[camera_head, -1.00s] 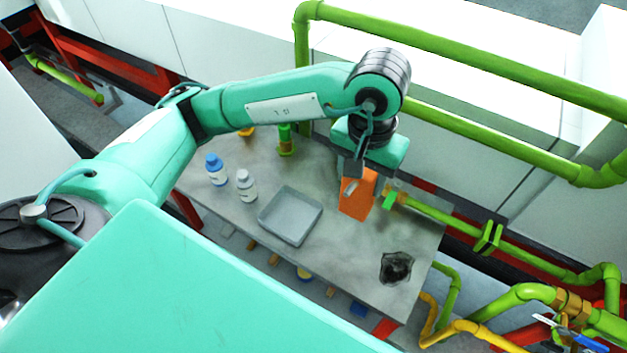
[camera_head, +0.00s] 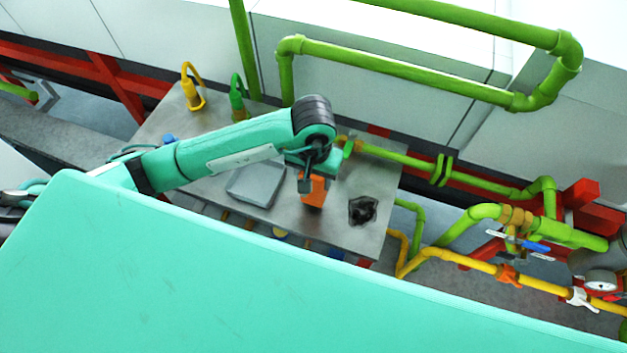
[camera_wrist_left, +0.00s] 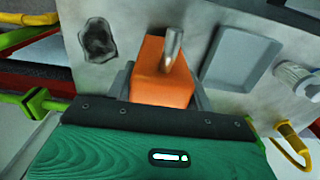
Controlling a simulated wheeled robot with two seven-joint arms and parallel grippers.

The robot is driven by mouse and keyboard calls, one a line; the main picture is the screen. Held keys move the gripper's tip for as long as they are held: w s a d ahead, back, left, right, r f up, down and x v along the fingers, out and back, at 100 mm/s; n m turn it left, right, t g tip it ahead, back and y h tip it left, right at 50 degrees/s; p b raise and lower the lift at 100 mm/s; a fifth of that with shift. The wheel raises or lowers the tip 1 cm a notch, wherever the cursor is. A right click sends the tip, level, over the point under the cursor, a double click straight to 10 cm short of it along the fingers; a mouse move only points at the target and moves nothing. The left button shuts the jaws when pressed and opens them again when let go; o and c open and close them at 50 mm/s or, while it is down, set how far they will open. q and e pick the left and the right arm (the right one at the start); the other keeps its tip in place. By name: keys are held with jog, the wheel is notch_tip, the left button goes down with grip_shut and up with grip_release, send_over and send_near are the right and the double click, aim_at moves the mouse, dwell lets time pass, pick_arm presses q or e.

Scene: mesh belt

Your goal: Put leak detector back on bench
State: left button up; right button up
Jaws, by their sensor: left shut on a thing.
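The leak detector looks like an orange box (camera_head: 314,192) with a metal nozzle. It is at my left gripper (camera_head: 306,184), over the grey bench (camera_head: 345,230). In the left wrist view the orange leak detector (camera_wrist_left: 160,85) sits between the two fingers, its nozzle toward the camera. My left gripper is shut on it. I cannot tell whether its base touches the bench top. My right gripper is not in view.
A grey tray (camera_head: 256,186) lies just left of the leak detector. A dark crumpled thing (camera_head: 362,210) lies to its right. A blue-capped bottle also shows in part behind my arm.

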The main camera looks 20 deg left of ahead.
aim_at(316, 198)
pick_arm(q)
notch_tip(316, 198, down, 4)
jog(key=shift+r+p, duration=0.25)
jog(key=shift+p, duration=0.35)
jog(key=shift+f, duration=0.25)
jog(key=shift+f, duration=0.2)
jog(key=o, duration=1.2)
jog(key=shift+c, duration=0.2)
